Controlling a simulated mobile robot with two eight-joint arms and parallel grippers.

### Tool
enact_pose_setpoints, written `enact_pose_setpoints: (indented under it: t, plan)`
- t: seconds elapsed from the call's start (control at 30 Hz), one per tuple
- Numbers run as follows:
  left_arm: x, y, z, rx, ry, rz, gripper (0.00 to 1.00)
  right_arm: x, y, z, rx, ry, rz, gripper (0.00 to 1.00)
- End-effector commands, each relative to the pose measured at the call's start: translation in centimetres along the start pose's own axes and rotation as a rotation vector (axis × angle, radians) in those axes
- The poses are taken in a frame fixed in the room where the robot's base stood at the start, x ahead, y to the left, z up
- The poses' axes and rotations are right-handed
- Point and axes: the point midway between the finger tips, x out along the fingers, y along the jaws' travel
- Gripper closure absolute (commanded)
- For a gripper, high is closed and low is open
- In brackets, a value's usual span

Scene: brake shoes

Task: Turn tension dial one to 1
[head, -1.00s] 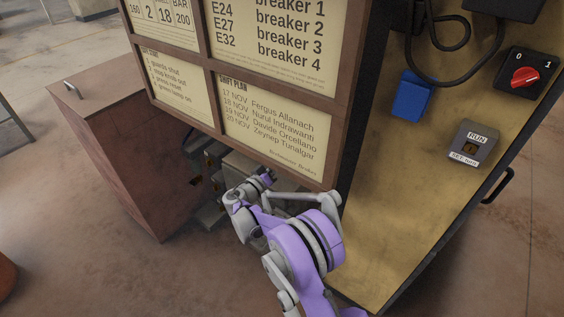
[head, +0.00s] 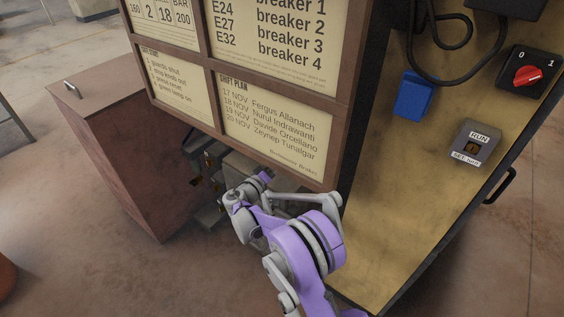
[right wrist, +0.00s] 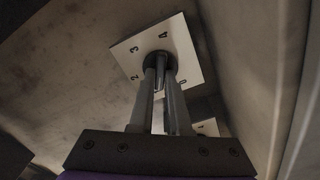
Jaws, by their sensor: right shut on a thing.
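In the right wrist view a white dial plate (right wrist: 186,49) shows the numbers 2, 3 and 4 around a dark round dial knob (right wrist: 147,60). My right gripper (right wrist: 160,72) is shut on this knob, with one finger on each side of it. The fingers and the gripper body hide the lower part of the plate, and I cannot read where the dial points. In the head view my purple and grey right arm reaches under the notice board, and the dial is not visible there. My left gripper is not in view.
Part of a second white plate (right wrist: 208,128) shows beyond the fingers. The notice board (head: 276,179) overhangs my arm. A brown cabinet (head: 122,150) stands left.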

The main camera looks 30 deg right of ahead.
Motion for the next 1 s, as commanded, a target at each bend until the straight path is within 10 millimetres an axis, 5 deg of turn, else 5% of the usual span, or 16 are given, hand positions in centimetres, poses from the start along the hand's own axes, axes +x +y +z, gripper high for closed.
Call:
enact_pose_setpoints:
  t: [0.17, 0.2, 0.33, 0.67, 1.0]
  plan:
    - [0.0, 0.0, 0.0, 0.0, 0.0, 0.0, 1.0, -0.1, -0.1, 0.1, 0.002, -0.002, -0.001, 1.0]
    - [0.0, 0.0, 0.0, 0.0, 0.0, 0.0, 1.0, -0.1, -0.1, 0.1, 0.002, -0.002, -0.001, 0.78]
    - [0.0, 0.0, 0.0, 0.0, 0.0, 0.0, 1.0, -0.1, -0.1, 0.0, 0.002, -0.001, -0.001, 0.55]
    - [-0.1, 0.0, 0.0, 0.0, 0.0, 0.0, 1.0, -0.3, 0.0, 0.0, 0.002, 0.0, -0.001, 0.55]
    - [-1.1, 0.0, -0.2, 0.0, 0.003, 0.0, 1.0, -6.0, 0.1, -0.1, 0.002, 0.002, -0.003, 0.55]
